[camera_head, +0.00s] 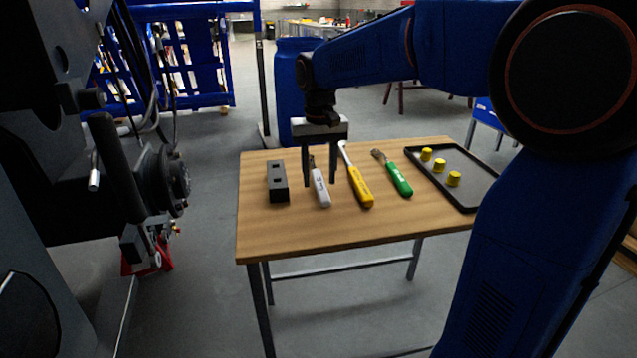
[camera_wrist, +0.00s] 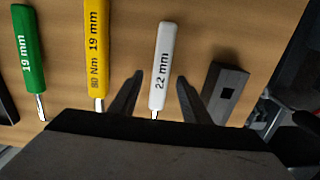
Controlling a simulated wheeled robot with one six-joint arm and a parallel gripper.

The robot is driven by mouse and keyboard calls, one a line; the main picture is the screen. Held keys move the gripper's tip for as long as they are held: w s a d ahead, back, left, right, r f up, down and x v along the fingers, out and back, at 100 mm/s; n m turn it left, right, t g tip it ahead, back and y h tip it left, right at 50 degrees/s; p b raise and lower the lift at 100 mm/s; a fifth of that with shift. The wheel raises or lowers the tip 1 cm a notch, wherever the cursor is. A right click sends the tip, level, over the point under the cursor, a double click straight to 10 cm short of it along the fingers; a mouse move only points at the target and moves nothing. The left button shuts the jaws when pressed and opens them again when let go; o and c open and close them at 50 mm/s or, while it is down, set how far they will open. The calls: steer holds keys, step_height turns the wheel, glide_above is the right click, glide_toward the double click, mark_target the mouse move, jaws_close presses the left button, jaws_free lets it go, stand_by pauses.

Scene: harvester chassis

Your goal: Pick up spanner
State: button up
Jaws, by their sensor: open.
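Three long-handled tools lie side by side on the wooden table (camera_head: 290,233). The white-handled one (camera_head: 321,190) is marked "22 mm" in the wrist view (camera_wrist: 162,68). The yellow-handled one (camera_head: 360,187) reads "80 Nm 19 mm" there (camera_wrist: 95,45). The green-handled one (camera_head: 398,181) reads "19 mm" (camera_wrist: 28,50). I cannot tell for sure which is called the spanner. My gripper (camera_head: 320,182) is open, pointing down over the white-handled tool. In the wrist view its fingers (camera_wrist: 156,88) stand on either side of the white tool, apart from it. The white tool's head is partly hidden.
A dark block with a square hole (camera_head: 277,182) stands left of the white tool. A black tray (camera_head: 462,193) with three yellow cylinders (camera_head: 438,165) is at the table's right. Dark machinery (camera_head: 160,180) stands left of the table. The table's front strip is clear.

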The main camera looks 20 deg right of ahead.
steer(key=shift+f, duration=0.5)
jaws_close()
step_height(320, 180, up, 10)
stand_by(0.5)
stand_by(1.7)
